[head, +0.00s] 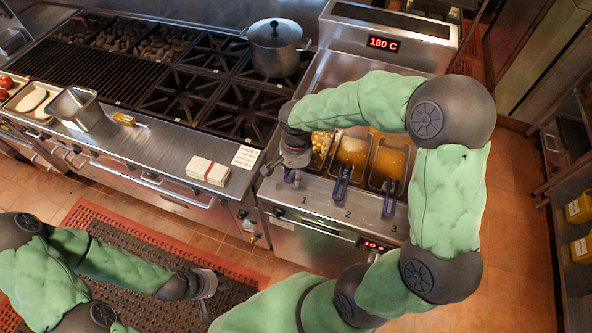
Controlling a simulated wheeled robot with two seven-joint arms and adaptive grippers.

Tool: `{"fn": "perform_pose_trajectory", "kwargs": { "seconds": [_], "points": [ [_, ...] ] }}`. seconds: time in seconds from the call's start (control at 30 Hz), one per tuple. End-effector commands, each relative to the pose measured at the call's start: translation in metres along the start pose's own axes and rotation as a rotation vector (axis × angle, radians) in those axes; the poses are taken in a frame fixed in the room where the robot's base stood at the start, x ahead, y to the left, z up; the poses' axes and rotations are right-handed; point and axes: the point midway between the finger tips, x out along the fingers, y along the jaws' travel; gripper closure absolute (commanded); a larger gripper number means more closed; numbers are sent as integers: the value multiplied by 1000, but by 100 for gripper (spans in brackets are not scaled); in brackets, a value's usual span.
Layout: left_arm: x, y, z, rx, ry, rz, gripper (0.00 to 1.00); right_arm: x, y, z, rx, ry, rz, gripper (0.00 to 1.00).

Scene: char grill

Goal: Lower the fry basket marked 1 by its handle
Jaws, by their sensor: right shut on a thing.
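The fryer (300,240) has three wells, with 1, 2 and 3 marked on its front. The basket marked 1 (319,160) is at the left, with pale yellow pieces in it, partly hidden by my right arm. Its blue handle (291,176) points to the front. My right gripper (287,168) reaches down from above and is shut on this handle; its fingertips are small and partly hidden. My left gripper (207,304) hangs low over the floor mat, far from the fryer, and its finger opening is unclear.
Basket 2's handle (342,182) and basket 3's handle (390,198) stand close to the right. A steel pot (274,48) sits on the burners behind. A white stack (208,171) and a paper card (245,157) lie on the counter ledge to the left.

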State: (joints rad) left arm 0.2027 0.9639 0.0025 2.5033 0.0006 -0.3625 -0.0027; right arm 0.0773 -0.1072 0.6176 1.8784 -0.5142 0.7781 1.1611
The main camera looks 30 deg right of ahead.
Motion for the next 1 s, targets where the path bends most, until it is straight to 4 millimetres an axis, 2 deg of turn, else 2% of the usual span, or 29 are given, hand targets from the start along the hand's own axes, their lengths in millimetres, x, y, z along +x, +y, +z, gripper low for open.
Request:
{"fn": "perform_pose_trajectory", "kwargs": {
  "seconds": [0.33,0.37,0.43,0.47,0.83,1.0],
  "points": [
    [2,-1,0,0,0,0,60,5,2,3,0,-9,8,100],
    [2,-1,0,0,0,0,60,5,2,3,0,-9,8,50],
    [2,-1,0,0,0,0,60,5,2,3,0,-9,8,30],
    [2,-1,0,0,0,0,60,5,2,3,0,-8,7,25],
    [2,-1,0,0,0,0,60,4,2,3,0,-9,8,25],
    [2,-1,0,0,0,0,60,-15,1,1,0,-5,4,25]
  ]
}}
